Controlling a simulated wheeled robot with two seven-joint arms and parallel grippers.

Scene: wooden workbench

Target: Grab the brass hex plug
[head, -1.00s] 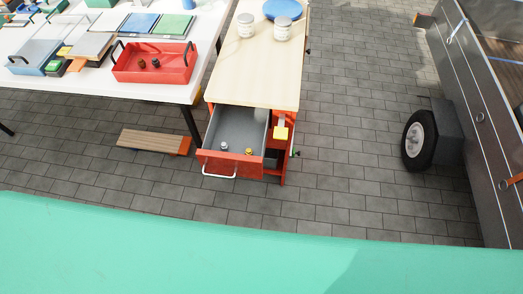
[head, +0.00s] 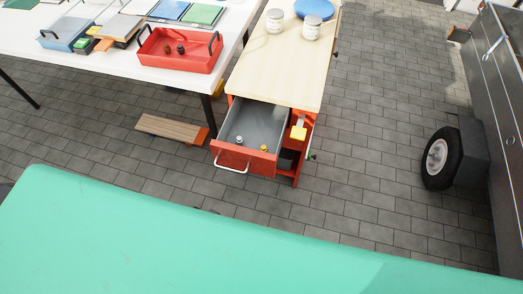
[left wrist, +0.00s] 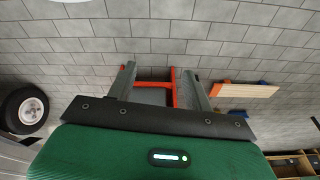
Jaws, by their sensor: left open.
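The open drawer (head: 224,155) of the red cabinet is grey inside with a red front. In it stand two small plugs: a brass-coloured one (head: 264,148) towards the right and a silver-coloured one (head: 239,139) to its left. They are too small to make out a hex shape. My left gripper (left wrist: 160,75) shows in the left wrist view with its two fingers wide apart and nothing held. A red-edged grey part, apparently the drawer (left wrist: 172,88), shows beyond and between the fingers; no plug can be made out there. My right gripper is in no view.
The wooden benchtop (head: 275,75) above the drawer holds two jars (head: 311,27) and a blue disc (head: 314,8). A white table (head: 130,58) with a red tray (head: 178,57) is at left. A low plank (head: 170,128) lies below it. A wheeled trailer (head: 475,150) is at right.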

